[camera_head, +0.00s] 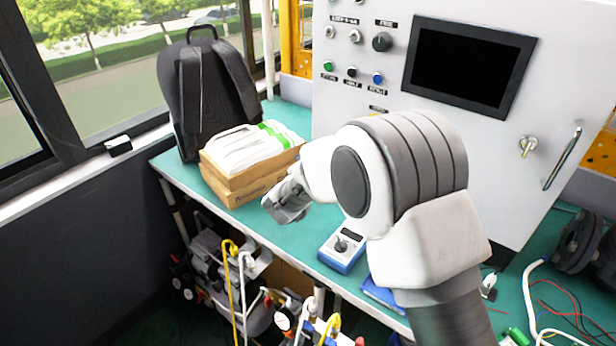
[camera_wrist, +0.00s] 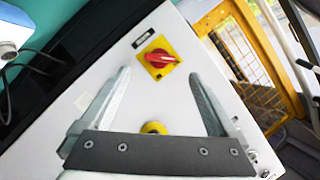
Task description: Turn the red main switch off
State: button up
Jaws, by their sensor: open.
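The red main switch (camera_wrist: 160,57) sits on a square yellow plate on a light grey panel, in the upper middle of the wrist view. Its red handle lies roughly crosswise in that picture, slightly tilted. My gripper (camera_wrist: 159,76) is open and empty, its two fingers spread wide on either side below the switch. The fingers look apart from the switch; the exact distance is hard to judge. In the head view my gripper (camera_head: 286,203) is over the bench beside the cardboard boxes, and the red switch does not show there.
A yellow round part (camera_wrist: 153,128) on the panel is partly hidden by my gripper's crossbar. A yellow frame (camera_wrist: 258,65) stands beyond the panel. The teal bench (camera_head: 280,225) holds a backpack (camera_head: 207,95), boxes (camera_head: 245,178) and a blue device (camera_head: 342,250). A grey cabinet (camera_head: 350,105) stands behind.

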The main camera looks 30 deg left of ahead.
jog(key=v, duration=1)
jog(key=shift+r, duration=0.15)
jog(key=w+d+r+n+g+y+p, duration=0.1)
jog(key=w+d+r, duration=0.15)
jog(key=r, duration=0.25)
jog(key=w+d+r+n+g+y, duration=0.1)
jog(key=w+d+r+y, duration=0.1)
jog(key=d+r, duration=0.25)
jog(key=s+d+r+n+g, duration=0.1)
jog(key=d+r+n, duration=0.1)
jog(key=d+r, duration=0.3)
jog(key=s+d+r+n+g, duration=0.1)
jog(key=d+r+n, duration=0.1)
jog(key=d, duration=0.5)
jog(key=s+d+f+g+h+p, duration=0.1)
jog(key=s+d+g+h, duration=0.1)
jog(key=s+d, duration=0.8)
jog(key=s+d+f+n+g+h+p, duration=0.1)
jog(key=s+d+g+h, duration=0.2)
jog(key=s+d, duration=0.7)
jog(key=d, duration=0.7)
jog(key=shift+s+f+h, duration=0.15)
jog(key=shift+s+h, duration=0.05)
jog(key=shift+h, duration=0.2)
